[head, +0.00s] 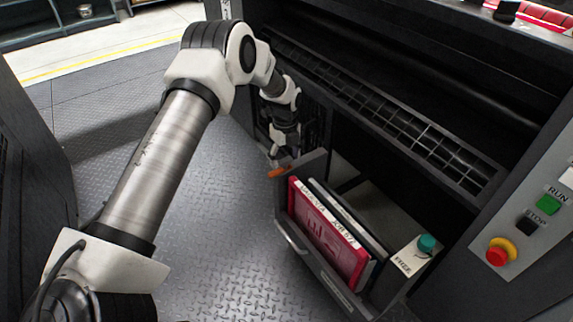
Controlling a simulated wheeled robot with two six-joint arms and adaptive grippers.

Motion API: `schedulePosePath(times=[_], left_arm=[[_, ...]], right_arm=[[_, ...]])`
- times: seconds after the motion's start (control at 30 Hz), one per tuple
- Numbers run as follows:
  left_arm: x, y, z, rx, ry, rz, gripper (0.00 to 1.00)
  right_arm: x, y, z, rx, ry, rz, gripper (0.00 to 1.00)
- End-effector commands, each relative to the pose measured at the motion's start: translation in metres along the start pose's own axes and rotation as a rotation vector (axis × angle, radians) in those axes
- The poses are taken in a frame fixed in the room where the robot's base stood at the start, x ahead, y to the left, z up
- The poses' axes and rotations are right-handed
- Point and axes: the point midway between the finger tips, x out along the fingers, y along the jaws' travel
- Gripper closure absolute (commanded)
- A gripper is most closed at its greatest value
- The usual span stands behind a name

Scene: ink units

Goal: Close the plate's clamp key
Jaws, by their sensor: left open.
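An orange key-like piece (277,172), which looks like the clamp key, sticks out at the far left corner of an open drawer (290,238). My left gripper (274,158) is open just above it, fingers pointing down. I cannot tell whether the fingers touch it. A red plate (325,234) with pale lettering stands upright and tilted in the drawer, in front of thinner dark and pale panels. My right gripper is not in view.
A control panel with a green button (548,204) and a red emergency knob (497,253) is at the right. The metal floor (210,240) left of the drawer is clear.

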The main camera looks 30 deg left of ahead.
Motion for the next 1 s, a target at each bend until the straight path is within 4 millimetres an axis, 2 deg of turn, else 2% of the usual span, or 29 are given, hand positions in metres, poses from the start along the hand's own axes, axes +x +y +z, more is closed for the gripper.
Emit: schedulePosePath(times=[0.1,0.33,0.37,0.5,0.53,1.0], left_arm=[[0.0121,-0.0005,0.0,0.0,-0.001,-0.001,0.29],[0.013,-0.0004,-0.0001,0.0,0.0,-0.001,0.29],[0.013,-0.0004,-0.0001,0.0,0.0,-0.001,0.36],[0.013,-0.0004,-0.0002,0.0,0.0,-0.001,0.86],[0.013,-0.0003,-0.0002,0.0,0.0,-0.001,0.9],[0.0116,0.0001,-0.0005,-0.056,0.001,0.001,0.9]], right_arm=[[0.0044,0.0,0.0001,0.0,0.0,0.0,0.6],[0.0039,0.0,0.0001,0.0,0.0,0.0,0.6],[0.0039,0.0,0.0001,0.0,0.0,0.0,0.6],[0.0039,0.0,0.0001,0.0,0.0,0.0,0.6],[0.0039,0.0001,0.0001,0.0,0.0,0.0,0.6],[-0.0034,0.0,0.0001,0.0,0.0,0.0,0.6]])
